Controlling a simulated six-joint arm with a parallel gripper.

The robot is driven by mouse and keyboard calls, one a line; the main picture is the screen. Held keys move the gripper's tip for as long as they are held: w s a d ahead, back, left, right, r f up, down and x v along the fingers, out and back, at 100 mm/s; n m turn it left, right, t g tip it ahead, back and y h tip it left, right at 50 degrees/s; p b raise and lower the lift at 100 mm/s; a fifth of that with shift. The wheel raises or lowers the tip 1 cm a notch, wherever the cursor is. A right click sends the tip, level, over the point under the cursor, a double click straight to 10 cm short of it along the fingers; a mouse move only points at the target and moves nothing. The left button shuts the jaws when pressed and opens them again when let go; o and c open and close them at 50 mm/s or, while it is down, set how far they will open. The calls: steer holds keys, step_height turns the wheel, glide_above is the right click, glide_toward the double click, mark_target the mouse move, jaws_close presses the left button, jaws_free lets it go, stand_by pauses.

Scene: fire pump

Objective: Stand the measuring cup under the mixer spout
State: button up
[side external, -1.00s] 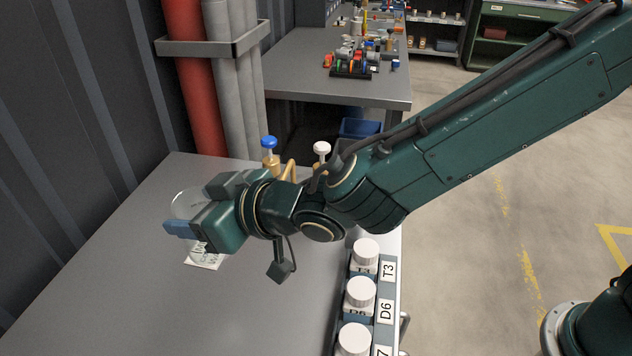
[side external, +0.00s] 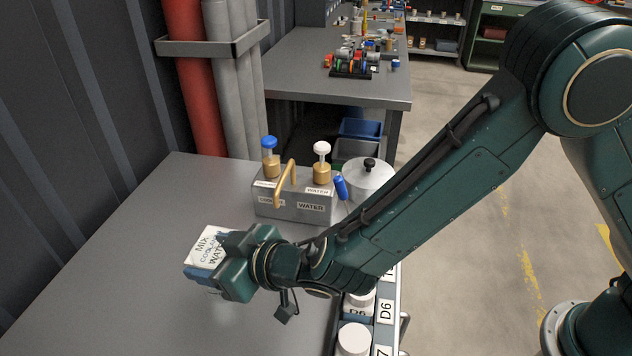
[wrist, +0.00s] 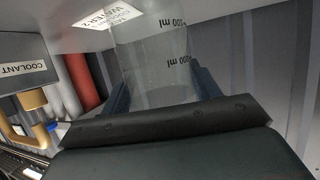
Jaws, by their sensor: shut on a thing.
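My gripper (side external: 215,262) is shut on the clear measuring cup (wrist: 155,55), which shows between the fingers in the wrist view with its ml marks. In the side external view the cup is hard to make out against the table and card. The mixer (side external: 303,208) is a grey box with a blue-topped and a white-topped brass valve, labels and a curved brass spout (side external: 284,180). My gripper and cup are in front and to the left of the spout, apart from it. The mixer's COOLANT label (wrist: 22,69) shows upside down in the wrist view.
A printed card (side external: 208,246) lies on the grey table (side external: 130,265) beside my gripper. A round pot (side external: 368,178) with a black knob and a blue-handled item (side external: 341,187) stand right of the mixer. White-capped jars (side external: 354,339) line the right edge. The left of the table is clear.

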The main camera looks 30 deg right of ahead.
mark_target(205, 266)
steer(key=shift+f, duration=1.5)
steer(key=shift+f, duration=0.15)
steer(key=o, duration=1)
steer(key=shift+o, duration=0.2)
steer(key=shift+v, duration=0.9)
step_height(205, 266, up, 9)
steer(key=s+d, duration=0.1)
steer(key=s, duration=0.1)
steer(key=shift+s+d+f, duration=0.25)
steer(key=shift+d, duration=0.05)
